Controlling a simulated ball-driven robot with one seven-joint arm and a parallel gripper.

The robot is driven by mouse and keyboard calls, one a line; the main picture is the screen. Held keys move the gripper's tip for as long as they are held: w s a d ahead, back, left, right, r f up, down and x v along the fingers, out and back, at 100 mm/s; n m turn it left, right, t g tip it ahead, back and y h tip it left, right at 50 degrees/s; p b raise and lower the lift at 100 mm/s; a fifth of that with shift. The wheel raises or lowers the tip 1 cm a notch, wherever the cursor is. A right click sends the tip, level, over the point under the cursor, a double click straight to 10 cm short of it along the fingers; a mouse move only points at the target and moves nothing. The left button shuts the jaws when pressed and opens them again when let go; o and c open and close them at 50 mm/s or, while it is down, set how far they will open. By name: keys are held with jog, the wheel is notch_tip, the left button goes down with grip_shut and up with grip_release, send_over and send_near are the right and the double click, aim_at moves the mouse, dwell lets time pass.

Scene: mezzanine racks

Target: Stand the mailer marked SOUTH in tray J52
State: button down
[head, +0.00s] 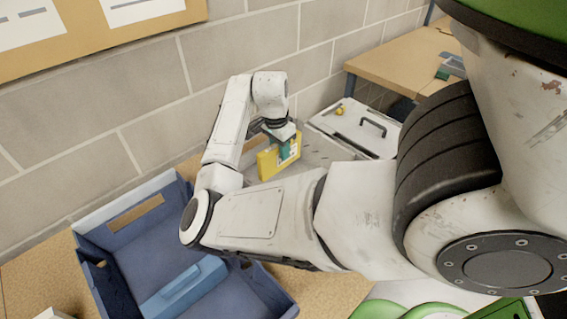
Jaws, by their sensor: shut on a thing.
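My gripper (284,146) is shut on a yellow mailer (268,165), near the middle of the head view. The mailer has a pale label on its face, too small to read, so I cannot tell whether it says SOUTH. It is held upright and slightly tilted; whether its lower edge touches the surface below is unclear. A blue tray (127,243) lies at the lower left, left of my gripper. No J52 marking is readable on it, and my arm hides part of its right side.
A lighter blue block or divider (183,290) is inside the blue tray. A grey-white case (350,132) with a black handle is behind and right of my gripper. A brick wall (90,100) closes off the back. A wooden table (400,65) stands at the upper right.

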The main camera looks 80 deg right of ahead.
jog(key=shift+f, duration=2.15)
jog(key=shift+f, duration=0.15)
jog(key=c, duration=0.9)
grip_release()
jog(key=r, duration=0.8)
jog(key=w+a+r+b, duration=0.1)
jog(key=r, duration=0.3)
jog(key=shift+r, duration=0.15)
